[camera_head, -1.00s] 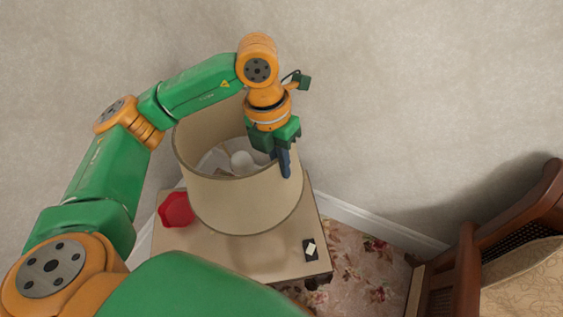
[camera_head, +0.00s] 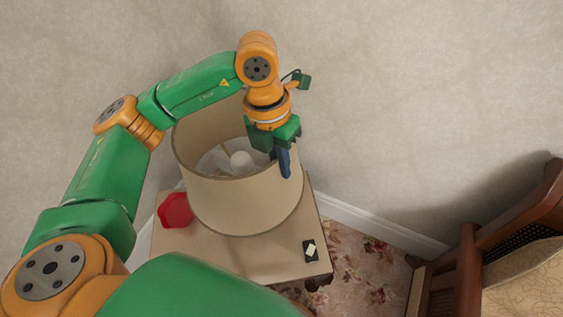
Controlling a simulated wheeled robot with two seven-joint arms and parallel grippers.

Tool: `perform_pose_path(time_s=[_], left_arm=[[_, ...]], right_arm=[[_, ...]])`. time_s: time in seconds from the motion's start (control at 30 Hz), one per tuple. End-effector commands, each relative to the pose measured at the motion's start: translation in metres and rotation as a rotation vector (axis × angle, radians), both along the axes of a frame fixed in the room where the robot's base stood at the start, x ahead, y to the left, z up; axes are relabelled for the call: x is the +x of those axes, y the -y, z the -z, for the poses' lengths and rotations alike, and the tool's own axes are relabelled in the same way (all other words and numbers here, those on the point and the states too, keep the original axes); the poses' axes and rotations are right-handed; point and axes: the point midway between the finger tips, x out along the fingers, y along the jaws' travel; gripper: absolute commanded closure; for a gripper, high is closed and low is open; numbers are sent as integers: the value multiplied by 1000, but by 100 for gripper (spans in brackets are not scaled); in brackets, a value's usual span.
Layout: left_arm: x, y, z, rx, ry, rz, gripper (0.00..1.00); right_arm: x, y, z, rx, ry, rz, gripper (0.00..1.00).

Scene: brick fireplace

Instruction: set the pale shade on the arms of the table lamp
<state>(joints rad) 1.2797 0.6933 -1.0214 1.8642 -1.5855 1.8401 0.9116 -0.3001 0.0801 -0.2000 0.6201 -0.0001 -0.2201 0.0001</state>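The pale shade (camera_head: 235,203) is a wide beige drum, open at the top, and stands above the small table. A white bulb (camera_head: 242,160) and pale parts of the table lamp (camera_head: 213,162) show inside it. The lamp's base and lower stem are hidden by the shade. My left gripper (camera_head: 284,168) points down at the right side of the shade's rim, with its dark fingers at the wall, and it looks shut on that wall. Whether the shade rests on the lamp's arms cannot be told. My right gripper is not in view.
The small wooden table (camera_head: 225,262) carries a red faceted object (camera_head: 175,210) at its left and a small black-and-white item (camera_head: 310,250) at its right front. A wooden chair (camera_head: 490,255) stands at the right. The wall is close behind.

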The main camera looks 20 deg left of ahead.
Motion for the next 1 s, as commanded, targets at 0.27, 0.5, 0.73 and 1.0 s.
perform_pose_path(time_s=[0.27, 0.5, 0.73, 1.0], left_arm=[[0, 0, 4, 0, 1, 0, 100], [0, 0, 5, 0, 1, 0, 100], [0, 0, 5, 0, 1, 0, 77], [0, 0, 5, 0, 0, 0, 61]], right_arm=[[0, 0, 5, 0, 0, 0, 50], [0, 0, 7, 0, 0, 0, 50], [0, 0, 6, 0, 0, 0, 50], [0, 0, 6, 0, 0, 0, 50]])
